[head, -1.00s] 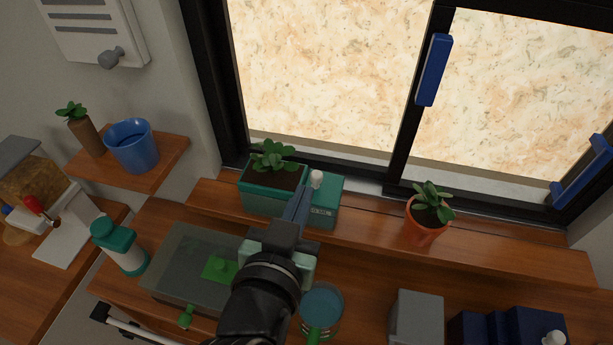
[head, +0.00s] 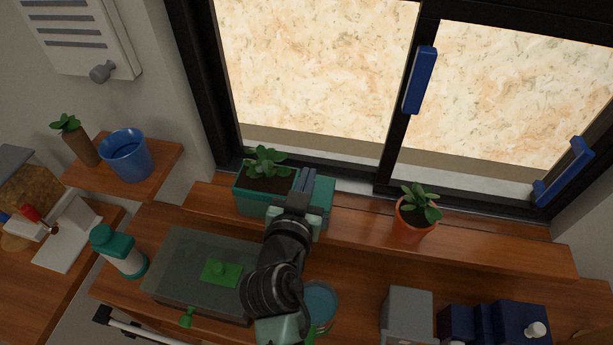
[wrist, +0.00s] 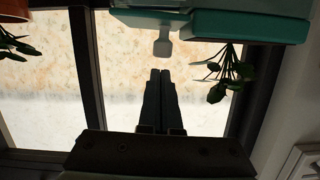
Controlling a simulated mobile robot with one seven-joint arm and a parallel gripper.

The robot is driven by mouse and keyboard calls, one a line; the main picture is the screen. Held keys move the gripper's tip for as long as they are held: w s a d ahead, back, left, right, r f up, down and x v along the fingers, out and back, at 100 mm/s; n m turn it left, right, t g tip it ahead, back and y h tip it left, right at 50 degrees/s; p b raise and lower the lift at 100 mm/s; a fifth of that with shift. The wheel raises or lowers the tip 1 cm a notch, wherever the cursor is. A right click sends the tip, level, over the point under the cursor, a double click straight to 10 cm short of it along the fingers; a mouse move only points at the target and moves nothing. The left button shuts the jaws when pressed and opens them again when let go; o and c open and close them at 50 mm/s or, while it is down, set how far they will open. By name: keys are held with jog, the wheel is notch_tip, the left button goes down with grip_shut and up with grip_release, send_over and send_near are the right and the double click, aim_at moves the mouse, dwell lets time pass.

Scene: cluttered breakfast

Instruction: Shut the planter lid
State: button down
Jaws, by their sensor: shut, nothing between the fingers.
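The teal planter (head: 250,203) stands on the wooden sill below the window, with a leafy green plant (head: 268,162) in dark soil in its left part. Its teal right section (head: 325,193) is partly hidden behind my gripper. My gripper (head: 308,174) is shut and empty, over this right section in the head view. In the wrist view, the planter (wrist: 250,26) is at the top, with a pale knob (wrist: 163,46) on a short stem. The shut fingertips (wrist: 160,73) point at the knob, with a small gap in the picture. The lid's exact position is unclear.
An orange potted plant (head: 412,222) stands on the sill to the right. A clear-topped box (head: 185,255), a white-and-teal bottle (head: 118,252) and a blue-topped can (head: 320,300) stand below. The black window frame (head: 390,150) is close behind the planter.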

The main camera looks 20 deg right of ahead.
jog(key=shift+f, duration=0.4)
jog(key=shift+w+a+f+n+b, duration=0.15)
jog(key=shift+f+b, duration=0.15)
jog(key=shift+b, duration=0.15)
jog(key=shift+a+f+n+b, duration=0.15)
jog(key=shift+f+b, duration=0.1)
jog(key=shift+b, duration=0.15)
jog(key=r+p, duration=0.3)
jog(key=r, duration=0.2)
jog(key=shift+w+d+p, duration=0.15)
jog(key=shift+d+p, duration=0.05)
jog(key=shift+p, duration=0.15)
jog(key=b+v, duration=0.4)
jog(key=v, duration=0.6)
jog(key=shift+a+f, duration=0.25)
jog(key=shift+f, duration=0.05)
